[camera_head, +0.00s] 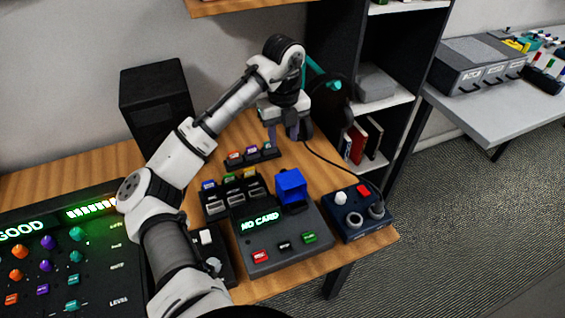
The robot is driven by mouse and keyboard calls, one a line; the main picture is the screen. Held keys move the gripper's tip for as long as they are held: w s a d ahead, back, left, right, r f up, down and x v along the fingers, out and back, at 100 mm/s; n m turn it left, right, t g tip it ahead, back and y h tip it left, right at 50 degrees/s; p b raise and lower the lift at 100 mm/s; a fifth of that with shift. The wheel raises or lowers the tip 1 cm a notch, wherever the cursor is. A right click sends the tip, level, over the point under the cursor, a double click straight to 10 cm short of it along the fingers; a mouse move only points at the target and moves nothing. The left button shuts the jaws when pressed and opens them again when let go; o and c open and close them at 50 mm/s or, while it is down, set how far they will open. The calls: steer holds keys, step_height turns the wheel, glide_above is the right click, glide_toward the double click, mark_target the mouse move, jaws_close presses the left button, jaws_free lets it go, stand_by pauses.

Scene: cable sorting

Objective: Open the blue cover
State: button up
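The blue cover (291,187) is a small bright blue box-like piece at the upper right of a grey device (285,226) with a green "NO CARD" display. It stands up from the device; I cannot tell whether it is shut or partly raised. My gripper (282,135) is behind and above the cover, near the back of the desk, pointing down. Its fingers look apart, with nothing seen between them. It does not touch the cover.
A row of coloured keys (252,155) lies near my gripper. A dark blue box with knobs (357,214) sits right of the device, with a black cable running behind. A large black panel (60,250) is at left, a black speaker (157,105) behind. Shelves stand at right.

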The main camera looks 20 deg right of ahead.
mark_target(289, 184)
step_height(289, 184, down, 12)
steer(key=shift+p, duration=0.9)
jaws_close()
